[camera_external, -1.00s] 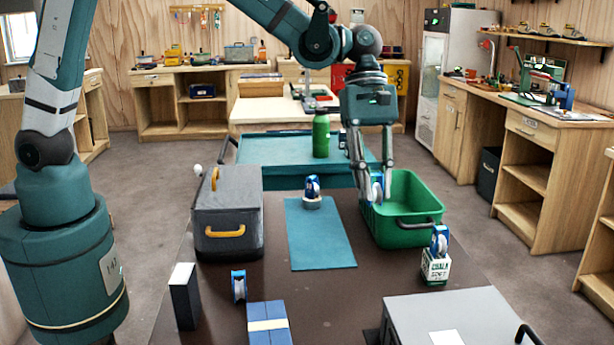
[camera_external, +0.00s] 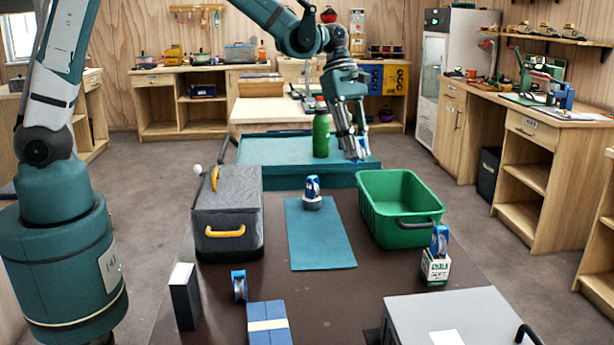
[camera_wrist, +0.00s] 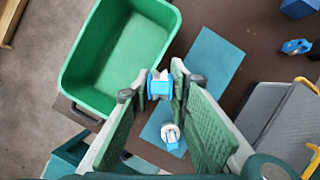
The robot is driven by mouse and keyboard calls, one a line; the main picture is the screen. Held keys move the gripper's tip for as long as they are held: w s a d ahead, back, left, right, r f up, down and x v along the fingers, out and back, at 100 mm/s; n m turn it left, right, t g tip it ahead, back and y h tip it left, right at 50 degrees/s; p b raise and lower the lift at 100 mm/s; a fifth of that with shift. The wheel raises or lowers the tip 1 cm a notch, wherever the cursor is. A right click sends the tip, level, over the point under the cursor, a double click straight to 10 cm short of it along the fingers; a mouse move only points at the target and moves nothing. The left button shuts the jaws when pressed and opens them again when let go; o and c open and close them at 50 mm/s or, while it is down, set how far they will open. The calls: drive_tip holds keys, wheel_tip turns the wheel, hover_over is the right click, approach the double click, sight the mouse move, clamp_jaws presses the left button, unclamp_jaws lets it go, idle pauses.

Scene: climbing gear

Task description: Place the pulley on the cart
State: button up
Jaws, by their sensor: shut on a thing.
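My gripper (camera_external: 354,150) is shut on a blue and white pulley (camera_external: 362,148), in the external view near the right end of the teal cart (camera_external: 270,150). The cart stands behind the dark table. The external view does not clearly show the gap between pulley and cart. In the wrist view the held pulley (camera_wrist: 160,86) is between my fingertips (camera_wrist: 152,86). Other blue pulleys are a pulley on the teal mat (camera_external: 312,187), a pulley on the table (camera_external: 239,286) and a pulley atop the chalk box (camera_external: 439,240).
A green bottle (camera_external: 321,135) stands on the cart, left of my gripper. An open, empty green bin (camera_external: 400,230) is on the table's right. A grey case (camera_external: 228,215) with yellow handles is at left. The teal mat (camera_external: 318,240) lies between them.

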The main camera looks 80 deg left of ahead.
drive_tip(key=s+a+n+t+y, duration=0.1)
drive_tip(key=s+a+n, duration=0.3)
drive_tip(key=a, duration=0.9)
drive_tip(key=s+a+n+p, duration=0.1)
drive_tip(key=s+a, duration=0.5)
drive_tip(key=a, duration=0.8)
drive_tip(key=s+a+n+t+y, duration=0.1)
drive_tip(key=s+a+n, duration=0.3)
drive_tip(key=a, duration=0.9)
drive_tip(key=shift+m, duration=0.6)
drive_tip(key=shift+s+a+f, duration=0.1)
drive_tip(key=shift+s+f, duration=0.1)
drive_tip(key=shift+f, duration=0.65)
drive_tip(key=shift+s+a+f, duration=0.1)
drive_tip(key=shift+s+f, duration=0.1)
drive_tip(key=shift+f, duration=0.6)
drive_tip(key=shift+s+a+f, duration=0.1)
drive_tip(key=shift+s+f, duration=0.1)
drive_tip(key=shift+f, duration=0.65)
drive_tip(key=shift+d, duration=0.1)
drive_tip(key=shift+f, duration=3.1)
drive_tip(key=shift+f, duration=0.1)
drive_tip(key=shift+f+b, duration=0.35)
drive_tip(key=shift+f, duration=1.45)
drive_tip(key=shift+f, duration=0.2)
